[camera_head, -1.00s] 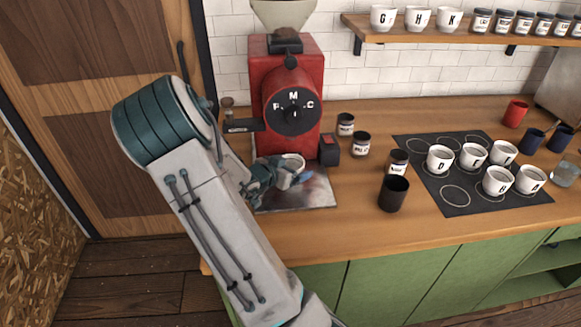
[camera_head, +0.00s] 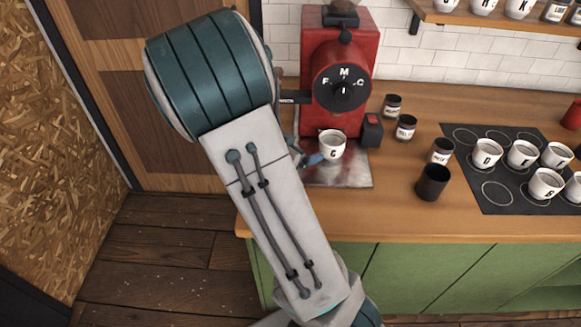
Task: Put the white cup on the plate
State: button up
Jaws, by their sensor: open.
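A white cup (camera_head: 332,146) marked with a letter that looks like C stands upright at the foot of the red grinder. It appears to rest on the back part of the metal plate (camera_head: 350,177). My gripper (camera_head: 313,159) is just left of the cup, low over the plate. Its jaws are open and hold nothing. My arm link hides most of the gripper and the plate's left part. I cannot tell if a fingertip touches the cup.
The red grinder (camera_head: 337,75) stands right behind the cup, with a small dark box (camera_head: 372,131) beside it. Dark jars (camera_head: 406,127) and a black cup (camera_head: 433,183) stand to the right. Several lettered white cups (camera_head: 487,153) stand on a dark mat (camera_head: 484,197). Counter in front of the black cup is clear.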

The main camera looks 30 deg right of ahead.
jog(key=a+r+n+t+y, duration=0.2)
jog(key=a+r+n+y, duration=0.15)
jog(key=a+y, duration=0.4)
jog(key=a+r+n+t+y, duration=0.25)
jog(key=a+n+y, duration=0.25)
jog(key=a, duration=0.5)
jog(key=s+r+n+g, duration=0.3)
jog(key=s+n+g, duration=0.2)
jog(key=s, duration=1.3)
jog(key=shift+s+a+r+n+g, duration=0.15)
jog(key=shift+a+r+n+g, duration=0.15)
jog(key=shift+n, duration=0.35)
jog(key=shift+f, duration=0.1)
